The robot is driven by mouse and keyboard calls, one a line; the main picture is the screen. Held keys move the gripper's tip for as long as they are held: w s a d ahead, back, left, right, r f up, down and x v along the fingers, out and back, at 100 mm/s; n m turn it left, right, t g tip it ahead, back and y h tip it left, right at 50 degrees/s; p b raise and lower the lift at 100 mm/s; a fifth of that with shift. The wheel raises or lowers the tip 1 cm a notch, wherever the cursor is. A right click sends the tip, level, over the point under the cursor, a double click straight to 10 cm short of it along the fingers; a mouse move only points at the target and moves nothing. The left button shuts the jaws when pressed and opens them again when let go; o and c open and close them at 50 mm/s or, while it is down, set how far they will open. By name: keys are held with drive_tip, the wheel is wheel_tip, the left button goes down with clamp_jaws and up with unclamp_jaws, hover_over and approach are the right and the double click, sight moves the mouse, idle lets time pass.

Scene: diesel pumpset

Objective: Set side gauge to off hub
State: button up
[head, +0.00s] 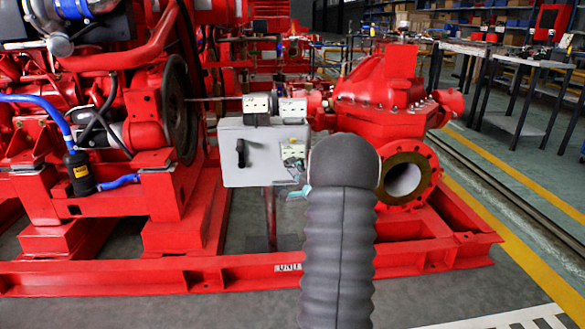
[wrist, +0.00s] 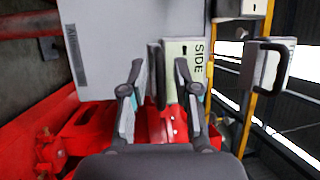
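The side gauge is a pale plate (wrist: 187,50) lettered SIDE, on the face of a grey box (wrist: 115,45) in the wrist view. A dark upright lever (wrist: 157,85) stands at the plate's left edge.
A black handle (wrist: 275,65) sticks out at the right in the wrist view, near a yellow post (wrist: 258,75). In the head view a red pump (head: 385,90) with an open flange (head: 408,178) is right of the box, and a red engine (head: 110,100) is left. The floor in front is clear.

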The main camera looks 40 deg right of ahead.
drive_tip(key=shift+s, duration=0.1)
drive_tip(key=v, duration=1.1)
drive_tip(key=shift+s+a, duration=0.2)
drive_tip(key=shift+s, duration=0.15)
drive_tip(key=shift+f, duration=0.15)
